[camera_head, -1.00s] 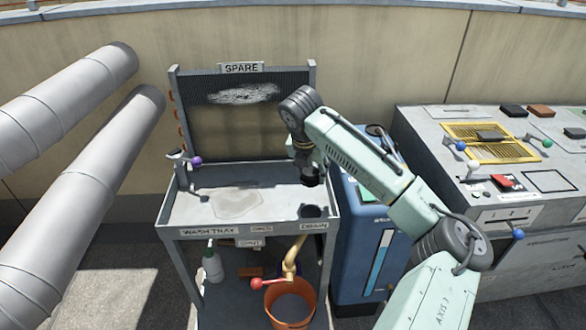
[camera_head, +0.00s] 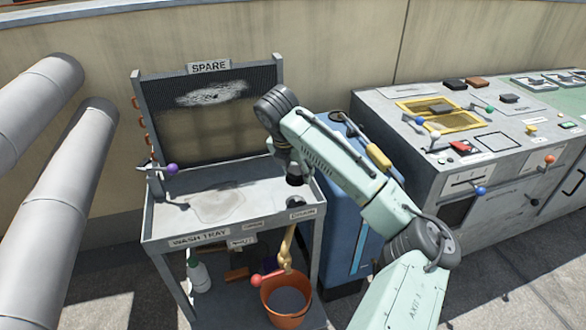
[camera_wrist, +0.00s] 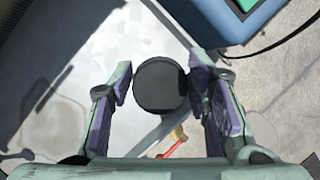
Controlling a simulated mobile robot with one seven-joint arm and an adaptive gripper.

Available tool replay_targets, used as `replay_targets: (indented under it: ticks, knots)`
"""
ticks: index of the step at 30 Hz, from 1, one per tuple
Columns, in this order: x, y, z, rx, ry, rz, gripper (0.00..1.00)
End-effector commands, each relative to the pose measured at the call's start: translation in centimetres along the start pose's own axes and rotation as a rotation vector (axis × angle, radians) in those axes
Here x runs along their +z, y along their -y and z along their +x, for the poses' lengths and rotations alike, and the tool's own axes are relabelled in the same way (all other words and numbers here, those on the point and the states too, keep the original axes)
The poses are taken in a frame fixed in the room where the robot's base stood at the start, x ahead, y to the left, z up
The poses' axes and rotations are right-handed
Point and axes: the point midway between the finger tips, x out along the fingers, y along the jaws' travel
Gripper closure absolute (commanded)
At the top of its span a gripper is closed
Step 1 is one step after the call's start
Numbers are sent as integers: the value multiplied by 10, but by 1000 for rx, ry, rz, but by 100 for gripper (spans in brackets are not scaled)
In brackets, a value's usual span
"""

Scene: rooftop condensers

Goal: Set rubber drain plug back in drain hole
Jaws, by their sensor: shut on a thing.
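The black round rubber plug (camera_wrist: 160,86) is between the two purple-padded fingers of my gripper (camera_wrist: 160,95) in the wrist view, with its flat round face towards the camera. My gripper (camera_head: 293,174) is shut on it and points down over the right end of the grey wash tray (camera_head: 182,217), near the DRAIN label (camera_head: 303,213). In the head view, the plug is a small dark shape at the gripper's tip. The drain hole is not clearly visible; the gripper and plug seem to hide that spot. I cannot tell whether the plug touches the tray.
A wet patch (camera_head: 218,206) marks the tray floor. A purple-knobbed tap (camera_head: 171,169) stands at its left. Below are a red-handled drain valve (camera_head: 268,275) and an orange bucket (camera_head: 285,303). A blue cabinet (camera_head: 345,215) stands close on the right.

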Motion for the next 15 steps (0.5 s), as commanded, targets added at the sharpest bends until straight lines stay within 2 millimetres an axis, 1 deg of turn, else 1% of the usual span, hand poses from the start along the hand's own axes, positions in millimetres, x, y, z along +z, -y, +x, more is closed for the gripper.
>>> replay_targets:
  ticks: [1,15]
  knots:
    - [-2,0,6,0,0,0,88]
    - [-22,0,51,0,-2,0,88]
